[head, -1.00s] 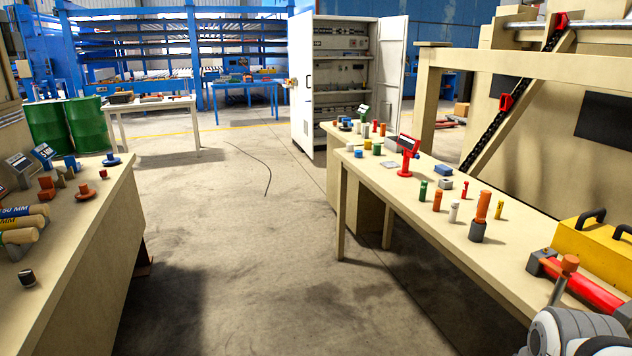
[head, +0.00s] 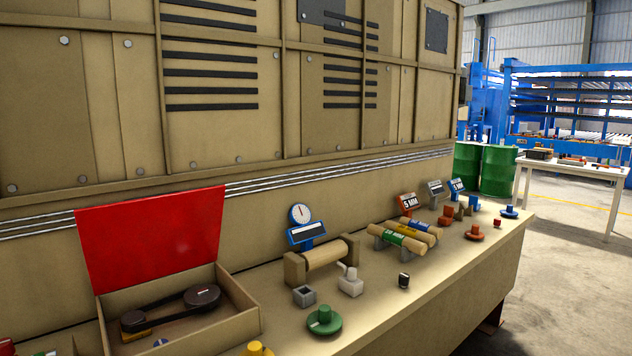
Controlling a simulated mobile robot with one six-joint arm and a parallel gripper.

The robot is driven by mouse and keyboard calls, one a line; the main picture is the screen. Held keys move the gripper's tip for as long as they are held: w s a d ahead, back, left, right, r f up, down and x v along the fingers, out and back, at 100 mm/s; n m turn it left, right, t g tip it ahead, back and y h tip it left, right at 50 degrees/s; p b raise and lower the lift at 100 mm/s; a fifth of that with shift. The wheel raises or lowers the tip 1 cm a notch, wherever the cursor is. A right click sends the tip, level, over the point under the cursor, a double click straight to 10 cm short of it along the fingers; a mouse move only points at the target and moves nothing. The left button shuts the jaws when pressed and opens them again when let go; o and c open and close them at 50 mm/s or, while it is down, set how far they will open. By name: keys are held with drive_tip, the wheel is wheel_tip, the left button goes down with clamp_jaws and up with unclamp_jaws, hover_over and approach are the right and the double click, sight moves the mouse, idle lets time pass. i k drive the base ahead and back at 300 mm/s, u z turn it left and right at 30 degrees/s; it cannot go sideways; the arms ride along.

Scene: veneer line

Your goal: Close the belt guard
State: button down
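The belt guard is a red panel (head: 150,232) that stands open, tilted up at the back of a tan box (head: 232,318) on the bench at the lower left. Inside the box a black belt (head: 165,306) runs around two dark pulleys, with a small yellow piece near the left pulley. The inside of the box is uncovered. The front part of the box is cut off by the bottom of the picture. My gripper is not in view.
On the bench (head: 440,268), right of the box, are a green knob (head: 324,320), a blue dial gauge (head: 301,224), a wooden roller (head: 325,254) and several coloured rolls and blocks. A panelled tan machine stands behind. Open floor (head: 570,285) lies at the right.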

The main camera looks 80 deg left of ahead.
sight(128, 242)
drive_tip(key=u, duration=0.85)
drive_tip(key=k, duration=0.1)
drive_tip(key=u, duration=2.8)
drive_tip(key=i, duration=1.65)
drive_tip(key=u, duration=0.05)
